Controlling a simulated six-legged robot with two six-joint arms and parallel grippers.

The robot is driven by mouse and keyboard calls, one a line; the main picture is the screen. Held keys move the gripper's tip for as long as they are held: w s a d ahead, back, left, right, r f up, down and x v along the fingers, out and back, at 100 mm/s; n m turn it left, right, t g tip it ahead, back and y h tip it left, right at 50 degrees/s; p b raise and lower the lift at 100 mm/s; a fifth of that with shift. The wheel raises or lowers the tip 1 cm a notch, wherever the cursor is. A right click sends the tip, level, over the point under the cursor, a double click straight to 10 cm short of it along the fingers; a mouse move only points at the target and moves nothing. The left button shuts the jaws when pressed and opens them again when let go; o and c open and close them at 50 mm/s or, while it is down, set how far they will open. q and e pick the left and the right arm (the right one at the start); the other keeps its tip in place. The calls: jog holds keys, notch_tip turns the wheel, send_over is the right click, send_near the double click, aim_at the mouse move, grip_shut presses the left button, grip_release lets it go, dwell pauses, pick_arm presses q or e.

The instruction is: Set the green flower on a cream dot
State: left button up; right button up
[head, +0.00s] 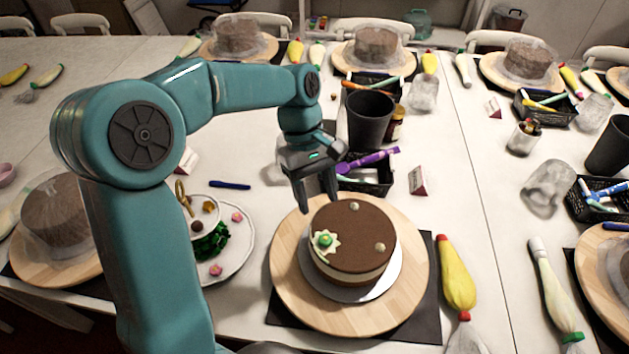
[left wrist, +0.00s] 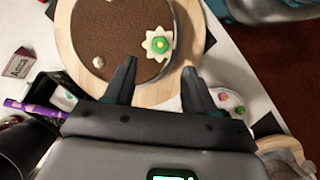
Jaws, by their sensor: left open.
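The green flower (head: 324,240), a green centre with pale pointed petals, lies on the brown top of the round cake (head: 355,232), near its left front edge. It also shows in the left wrist view (left wrist: 159,43). I cannot tell whether a cream dot is under it. Two cream dots show bare: one at the back (head: 354,207) and one at the right (head: 380,247). My left gripper (head: 319,204) is open and empty, above the cake's back left edge, apart from the flower. Its fingers also show in the left wrist view (left wrist: 160,69). My right gripper is out of view.
The cake stands on a wooden turntable (head: 285,285). A plate (head: 247,249) with pink flowers and dark green leaves is at left. A black basket (head: 370,186), a dark cup (head: 370,120) and a card (head: 419,181) stand behind. A yellow piping bag (head: 457,275) lies at right.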

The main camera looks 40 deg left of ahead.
pick_arm(q)
jog(key=shift+v, duration=1.45)
